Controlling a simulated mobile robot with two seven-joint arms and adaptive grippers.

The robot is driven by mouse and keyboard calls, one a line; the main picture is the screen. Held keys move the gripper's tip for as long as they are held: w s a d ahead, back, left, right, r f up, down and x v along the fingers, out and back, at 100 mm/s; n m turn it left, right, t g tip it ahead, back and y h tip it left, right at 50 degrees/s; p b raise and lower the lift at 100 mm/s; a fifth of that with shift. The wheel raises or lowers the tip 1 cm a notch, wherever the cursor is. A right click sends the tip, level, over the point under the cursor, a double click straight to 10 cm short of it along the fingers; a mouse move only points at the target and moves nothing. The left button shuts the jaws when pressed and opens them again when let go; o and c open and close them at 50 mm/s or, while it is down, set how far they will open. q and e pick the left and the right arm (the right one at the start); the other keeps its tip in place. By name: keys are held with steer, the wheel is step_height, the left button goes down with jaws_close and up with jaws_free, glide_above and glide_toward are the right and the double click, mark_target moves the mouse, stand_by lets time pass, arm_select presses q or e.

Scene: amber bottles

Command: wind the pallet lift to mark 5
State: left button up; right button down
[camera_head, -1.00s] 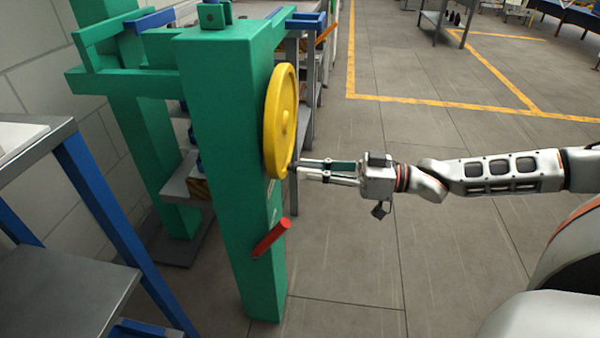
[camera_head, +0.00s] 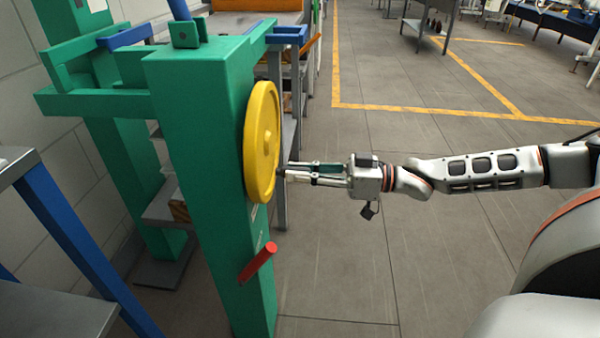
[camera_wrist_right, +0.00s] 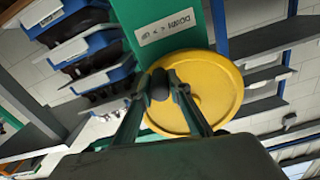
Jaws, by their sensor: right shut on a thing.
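The yellow handwheel (camera_head: 262,141) is mounted on the side of the green post (camera_head: 200,150) of the lift. It also shows in the right wrist view (camera_wrist_right: 215,85), below a plate lettered DOWN and UP (camera_wrist_right: 165,27). My right gripper (camera_head: 284,172) is at the wheel's near lower right side. In the right wrist view my right gripper (camera_wrist_right: 163,85) is shut on the wheel's dark knob (camera_wrist_right: 159,85). No mark 5 or pointer can be read. My left gripper is not in view.
A red handle (camera_head: 258,262) sticks out of the post below the wheel. A blue-legged table (camera_head: 50,310) stands at the near left. Shelving with blue bins (camera_wrist_right: 85,45) shows in the right wrist view. The grey floor (camera_head: 400,110) to the right is open.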

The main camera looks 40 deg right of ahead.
steer(key=shift+w+d, duration=0.1)
steer(key=c, duration=1.9)
jaws_free()
steer(key=shift+v, duration=0.85)
steer(key=shift+s+f, duration=0.1)
steer(key=shift+s, duration=0.15)
steer(key=shift+s+d, duration=0.1)
steer(key=shift+s, duration=0.05)
